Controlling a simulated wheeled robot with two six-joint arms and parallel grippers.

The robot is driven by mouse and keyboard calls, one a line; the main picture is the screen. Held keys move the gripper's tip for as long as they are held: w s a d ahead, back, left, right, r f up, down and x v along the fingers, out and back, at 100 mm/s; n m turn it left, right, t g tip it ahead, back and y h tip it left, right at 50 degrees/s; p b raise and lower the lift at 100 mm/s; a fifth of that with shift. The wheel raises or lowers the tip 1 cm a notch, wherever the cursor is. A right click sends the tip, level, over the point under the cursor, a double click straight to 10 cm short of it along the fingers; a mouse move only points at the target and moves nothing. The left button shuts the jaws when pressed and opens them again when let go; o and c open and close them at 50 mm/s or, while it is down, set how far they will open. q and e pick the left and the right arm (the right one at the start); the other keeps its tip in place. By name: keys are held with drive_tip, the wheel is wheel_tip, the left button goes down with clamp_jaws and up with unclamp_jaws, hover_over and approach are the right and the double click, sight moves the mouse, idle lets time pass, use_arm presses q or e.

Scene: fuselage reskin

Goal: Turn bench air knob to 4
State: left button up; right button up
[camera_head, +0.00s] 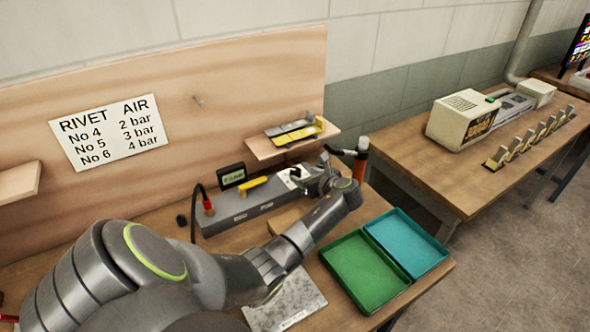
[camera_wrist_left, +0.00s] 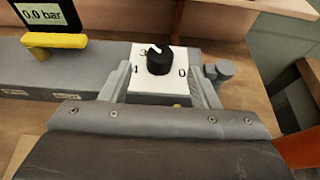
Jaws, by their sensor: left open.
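The black air knob (camera_wrist_left: 159,60) sits on a white dial plate (camera_wrist_left: 145,85) on top of the grey bench air unit (camera_head: 240,210). A 3, a 1 and a 0 can be read around it; a white mark on the knob shows near its top edge. My left gripper (camera_wrist_left: 161,82) is open, with one finger on each side of the dial plate; I cannot tell if they touch it. In the head view my left gripper (camera_head: 314,181) is over the right end of the unit and partly hides the dial. A small display (camera_wrist_left: 40,14) reads 0.0 bar. My right gripper is not in view.
A yellow lever (camera_head: 252,183) and a red hose fitting (camera_head: 208,206) stand on the unit. An orange-handled tool (camera_head: 360,158) is just right of my gripper. A green tray (camera_head: 365,275) and a teal tray (camera_head: 408,243) lie at right. A wall sign (camera_head: 108,132) lists rivet pressures.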

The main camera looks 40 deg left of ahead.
sight(297, 171)
use_arm(q)
drive_tip(key=shift+x, duration=3.5)
drive_tip(key=shift+r, duration=0.1)
drive_tip(key=c, duration=1)
